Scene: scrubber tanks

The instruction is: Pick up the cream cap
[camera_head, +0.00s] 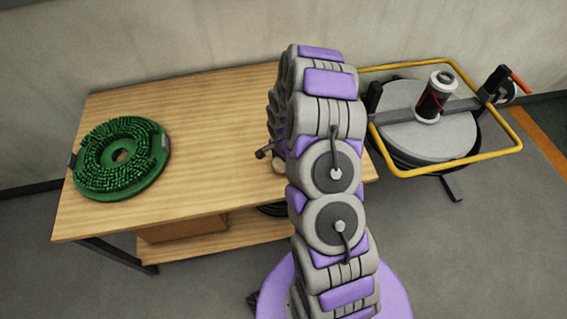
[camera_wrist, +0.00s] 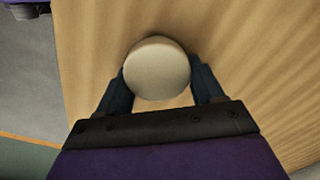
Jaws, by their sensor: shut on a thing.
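The cream cap (camera_wrist: 157,69) is round and pale, seen from above in the wrist view. It sits between the two dark fingers of my gripper (camera_wrist: 160,84), which are shut on it, one finger on each side. The wooden table top shows below and around it. I cannot tell whether the cap touches the table.
A green round brush (camera_head: 148,181) lies on the left of the wooden table (camera_head: 215,120). A yellow-framed machine (camera_head: 430,137) with a grey round lid stands right of the table. A wall runs behind. The table's middle is clear.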

